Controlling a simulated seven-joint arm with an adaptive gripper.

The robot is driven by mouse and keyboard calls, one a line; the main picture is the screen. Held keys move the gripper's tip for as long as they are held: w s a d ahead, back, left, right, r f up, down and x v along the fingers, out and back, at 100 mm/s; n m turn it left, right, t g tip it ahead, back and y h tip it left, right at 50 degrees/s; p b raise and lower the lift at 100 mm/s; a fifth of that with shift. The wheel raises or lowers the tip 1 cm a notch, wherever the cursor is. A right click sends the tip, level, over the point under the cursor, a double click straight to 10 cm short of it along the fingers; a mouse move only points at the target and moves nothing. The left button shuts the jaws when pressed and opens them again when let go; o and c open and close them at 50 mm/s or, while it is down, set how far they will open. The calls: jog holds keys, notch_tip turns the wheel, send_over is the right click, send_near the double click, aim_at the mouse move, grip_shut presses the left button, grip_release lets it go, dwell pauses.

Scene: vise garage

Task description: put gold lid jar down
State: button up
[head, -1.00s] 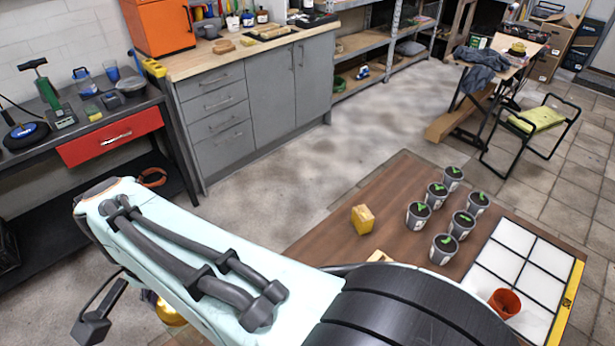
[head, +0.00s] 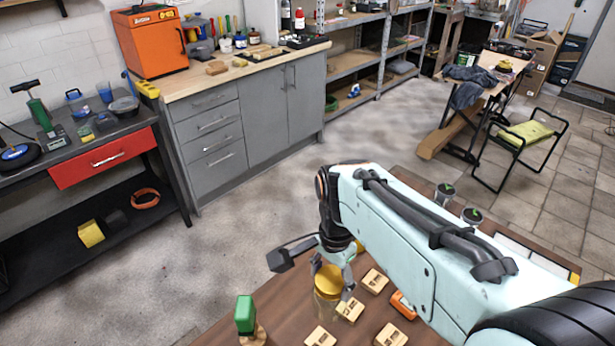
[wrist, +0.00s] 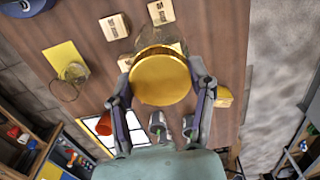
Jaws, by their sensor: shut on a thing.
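The gold lid jar (head: 327,283) is a clear jar with a round gold lid, low in the middle of the head view, over the brown wooden table (head: 290,312). My gripper (head: 332,286) is shut on it from above, one finger on each side. In the wrist view the gold lid (wrist: 160,78) fills the space between my gripper's fingers (wrist: 160,88), and part of the clear body shows beyond it. The jar looks about upright. I cannot tell whether its base touches the table.
Small stamped wooden blocks lie close to the jar, including one (head: 375,281) to its right. An orange object (head: 403,304) lies further right, and a green-topped piece (head: 246,314) stands to the left. Grey cups (head: 445,194) stand behind my arm. The wrist view shows a yellow square (wrist: 63,58).

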jog(key=f, duration=0.3)
jog(key=shift+w+a+f, duration=0.1)
jog(key=shift+w+f, duration=0.1)
jog(key=shift+w, duration=0.05)
jog(key=shift+w+a+f, duration=0.45)
jog(key=shift+w+f, duration=1.7)
jog(key=shift+w, duration=0.05)
jog(key=shift+w+a+f, duration=0.4)
jog(key=shift+w+f, duration=1.75)
jog(key=shift+w, duration=0.1)
jog(key=shift+w+a+f, duration=0.45)
jog(key=shift+w+f, duration=1.7)
jog(key=shift+w, duration=0.05)
jog(key=o, duration=1.2)
jog(key=shift+f, duration=0.15)
jog(key=shift+o, duration=0.2)
